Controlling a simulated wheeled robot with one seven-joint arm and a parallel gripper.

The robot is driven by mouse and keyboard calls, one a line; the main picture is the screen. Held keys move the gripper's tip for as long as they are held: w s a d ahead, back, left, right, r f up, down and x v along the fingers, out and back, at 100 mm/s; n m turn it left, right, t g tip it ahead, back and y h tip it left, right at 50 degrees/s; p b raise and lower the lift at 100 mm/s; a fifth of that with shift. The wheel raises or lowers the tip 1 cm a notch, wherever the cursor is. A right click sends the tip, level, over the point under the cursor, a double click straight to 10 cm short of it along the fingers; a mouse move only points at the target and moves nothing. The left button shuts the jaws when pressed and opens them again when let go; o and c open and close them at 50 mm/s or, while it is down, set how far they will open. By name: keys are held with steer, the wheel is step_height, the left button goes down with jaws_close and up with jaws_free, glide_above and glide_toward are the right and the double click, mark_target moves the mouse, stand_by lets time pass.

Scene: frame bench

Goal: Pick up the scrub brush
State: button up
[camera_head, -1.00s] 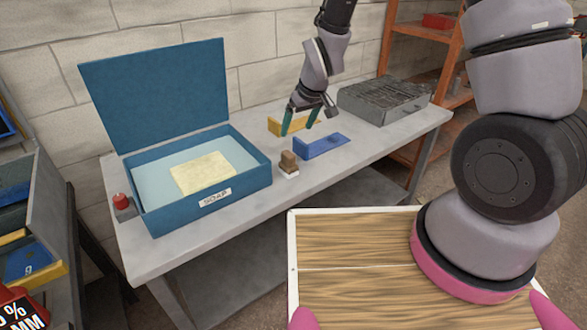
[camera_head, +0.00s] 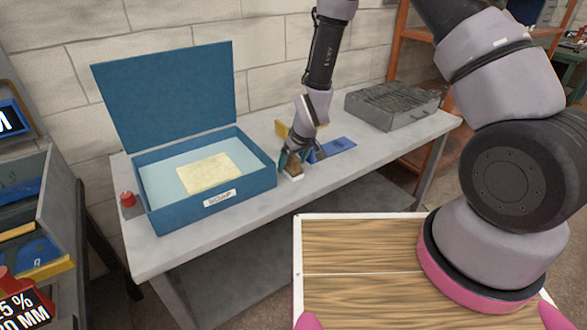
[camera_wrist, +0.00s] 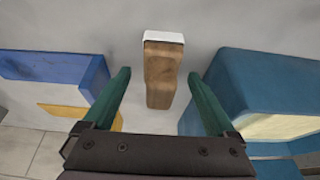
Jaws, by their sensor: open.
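The scrub brush has a brown wooden body and a white end (camera_wrist: 162,72); it stands on the grey bench between the blue box and the blue holder. In the head view the brush (camera_head: 293,171) is partly covered by my gripper (camera_head: 293,160). In the wrist view my gripper (camera_wrist: 160,100) is open, with one green finger on each side of the brush. A gap shows between each finger and the brush, so I see no contact.
The open blue soap box (camera_head: 262,180) with a raised lid stands left of the brush. A blue holder (camera_head: 338,147) lies close on the right, with a yellow one (camera_head: 281,130) behind. A grey grated box (camera_head: 392,104) is farther right. Bare bench (camera_head: 245,213) lies in front.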

steer(key=shift+x, duration=0.75)
jaws_close()
steer(key=shift+r, duration=0.15)
step_height(320, 180, up, 10)
steer(key=shift+f, duration=0.1)
